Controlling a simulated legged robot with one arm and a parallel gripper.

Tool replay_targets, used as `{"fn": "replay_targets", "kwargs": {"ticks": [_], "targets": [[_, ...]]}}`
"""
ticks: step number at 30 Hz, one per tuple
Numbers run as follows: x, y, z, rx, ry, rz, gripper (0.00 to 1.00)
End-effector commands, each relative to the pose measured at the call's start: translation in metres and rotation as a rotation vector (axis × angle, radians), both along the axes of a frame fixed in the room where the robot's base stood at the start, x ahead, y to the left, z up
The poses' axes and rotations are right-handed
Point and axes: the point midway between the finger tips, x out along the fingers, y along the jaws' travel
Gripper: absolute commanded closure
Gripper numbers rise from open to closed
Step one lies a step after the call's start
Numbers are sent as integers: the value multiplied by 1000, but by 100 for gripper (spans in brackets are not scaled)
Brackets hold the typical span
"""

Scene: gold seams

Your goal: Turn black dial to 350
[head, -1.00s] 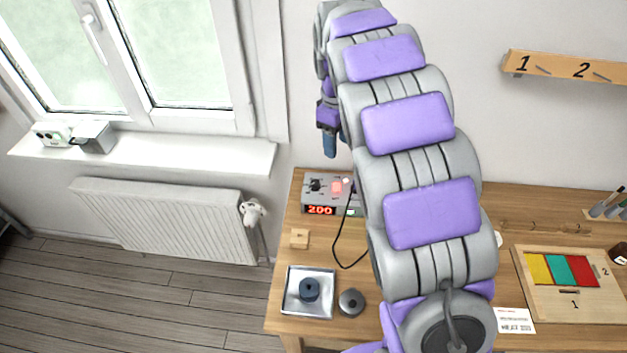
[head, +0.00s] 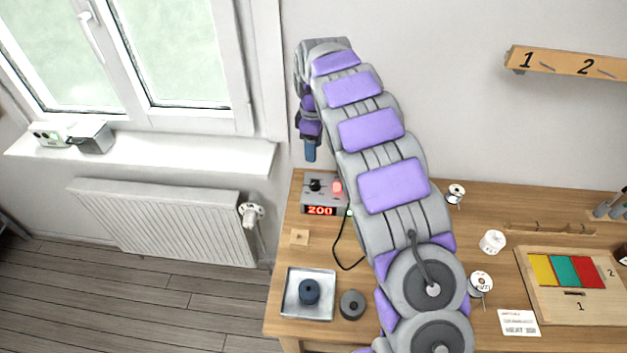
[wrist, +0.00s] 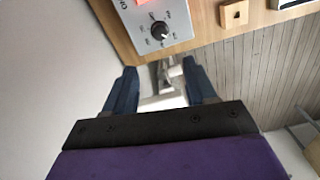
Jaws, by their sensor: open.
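The grey control box (head: 338,207) stands at the back left of the wooden table. Its black dial (head: 315,186) is on the top face, left of a red part, and the red display (head: 320,210) on its front reads 200. My gripper (head: 310,150) hangs just above and behind the box, pointing down. In the wrist view the dial (wrist: 160,30) shows with marks around it, ahead of the fingertips. My gripper (wrist: 160,78) is open there, its two blue fingers apart with nothing between them. The dial's exact pointer mark is too small to read.
A black cable runs from the box. A metal tray (head: 290,312) with a dark round piece and a dark ring (head: 352,304) lie in front, with a small wooden block (head: 299,237) between. Several spools and a coloured board (head: 545,310) lie to the right. The windowsill (head: 200,150) is left.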

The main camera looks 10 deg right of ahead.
Motion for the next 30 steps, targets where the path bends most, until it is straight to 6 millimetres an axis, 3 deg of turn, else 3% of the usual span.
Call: {"fn": "replay_targets", "kwargs": {"ticks": [1, 12, 18, 24, 30], "targets": [[-1, -1, -13, -1, 6, -1, 44], [-2, 0, -87, 0, 5, -1, 44], [-1, 0, -119, -1, 1, 0, 44], [-1, 0, -134, -1, 1, 1, 44], [-1, 0, -137, 0, -1, 0, 44]]}}
